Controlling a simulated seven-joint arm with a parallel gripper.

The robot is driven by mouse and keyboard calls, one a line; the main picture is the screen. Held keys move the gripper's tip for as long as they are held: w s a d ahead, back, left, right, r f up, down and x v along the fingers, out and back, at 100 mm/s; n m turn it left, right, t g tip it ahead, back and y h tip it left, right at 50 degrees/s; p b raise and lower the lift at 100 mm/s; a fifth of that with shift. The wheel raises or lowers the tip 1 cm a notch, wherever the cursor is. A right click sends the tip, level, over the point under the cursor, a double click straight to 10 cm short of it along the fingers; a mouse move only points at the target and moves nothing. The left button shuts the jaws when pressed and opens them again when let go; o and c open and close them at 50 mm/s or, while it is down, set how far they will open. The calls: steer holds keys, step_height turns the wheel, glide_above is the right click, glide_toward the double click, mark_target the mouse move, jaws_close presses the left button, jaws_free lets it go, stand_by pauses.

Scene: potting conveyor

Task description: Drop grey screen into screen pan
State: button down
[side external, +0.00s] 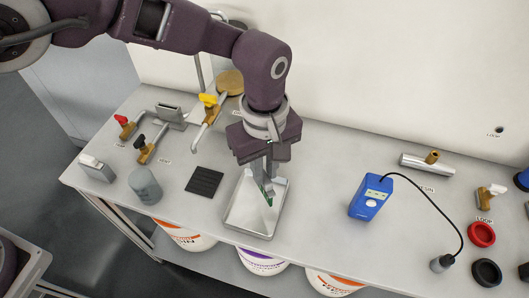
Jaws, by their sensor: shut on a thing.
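The screen pan (240,222) is a shallow shiny metal tray on the white bench, near its front edge. My gripper (266,181) points down over the pan and is shut on a thin flat piece, which I take to be the grey screen (268,197). The piece is tilted on edge, grey with a green strip along it. Its upper part is hidden between the fingers. I cannot tell whether its lower edge touches the pan floor.
A black ribbed pad (204,181) lies left of the pan, with a grey cylinder (145,186) further left. Valves with red (121,120), black (140,142) and yellow (208,100) handles stand behind. A blue meter (370,197) with a cable lies right. Bench between pan and meter is clear.

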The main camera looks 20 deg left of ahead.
mark_target(265, 177)
steer(key=shift+f, duration=0.7)
steer(key=c, duration=1.3)
jaws_free()
step_height(265, 177, up, 7)
steer(key=shift+r, duration=0.1)
